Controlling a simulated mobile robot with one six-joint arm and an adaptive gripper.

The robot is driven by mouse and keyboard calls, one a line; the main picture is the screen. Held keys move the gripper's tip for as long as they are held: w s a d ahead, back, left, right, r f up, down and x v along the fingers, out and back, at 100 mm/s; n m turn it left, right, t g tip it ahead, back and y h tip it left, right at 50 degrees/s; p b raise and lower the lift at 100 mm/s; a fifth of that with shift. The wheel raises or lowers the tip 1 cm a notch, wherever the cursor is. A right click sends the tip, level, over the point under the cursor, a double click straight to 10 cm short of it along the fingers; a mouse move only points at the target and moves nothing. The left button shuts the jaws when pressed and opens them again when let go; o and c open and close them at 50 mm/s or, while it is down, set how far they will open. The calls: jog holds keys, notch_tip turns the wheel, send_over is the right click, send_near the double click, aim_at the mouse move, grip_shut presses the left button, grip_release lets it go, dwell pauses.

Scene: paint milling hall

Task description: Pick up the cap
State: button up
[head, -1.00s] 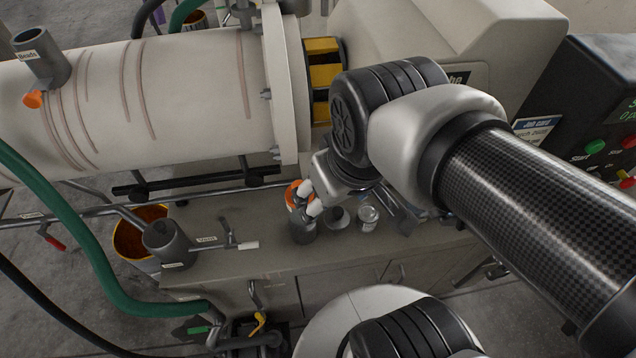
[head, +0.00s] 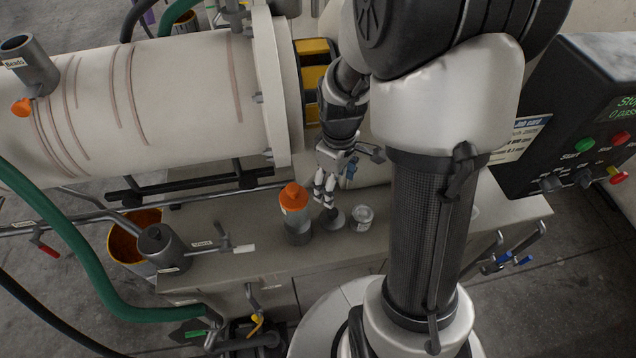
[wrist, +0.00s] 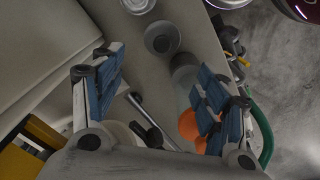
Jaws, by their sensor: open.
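An orange cap (head: 293,195) sits on top of an upright grey bottle (head: 299,231) on the cabinet top. My gripper (head: 325,190) is open and empty, just right of the cap in the head view, pointing down. In the wrist view its blue-padded fingers (wrist: 158,92) are spread apart. The orange cap (wrist: 188,126) shows there close to the right finger, which hides part of it. I cannot tell whether that finger touches it. The bottle stands partly behind the same finger.
A small dark grey round piece (head: 334,218) and a clear glass jar (head: 361,217) stand right of the bottle. A valve handle (head: 232,249) lies to its left. The large white mill cylinder (head: 150,105) is behind. Another orange cap (head: 22,107) is at the beads port.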

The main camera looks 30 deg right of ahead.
aim_at(333, 210)
notch_tip(333, 210, down, 12)
jog(key=b, duration=0.4)
jog(key=shift+r, duration=0.1)
jog(key=shift+s+a+f+b, duration=0.1)
jog(key=shift+f+b, duration=1.15)
jog(key=shift+f, duration=1.45)
jog(key=shift+r, duration=0.1)
jog(key=shift+c, duration=0.3)
jog(key=c, duration=1)
notch_tip(333, 210, up, 20)
jog(key=p, duration=0.7)
jog(key=shift+s, duration=0.1)
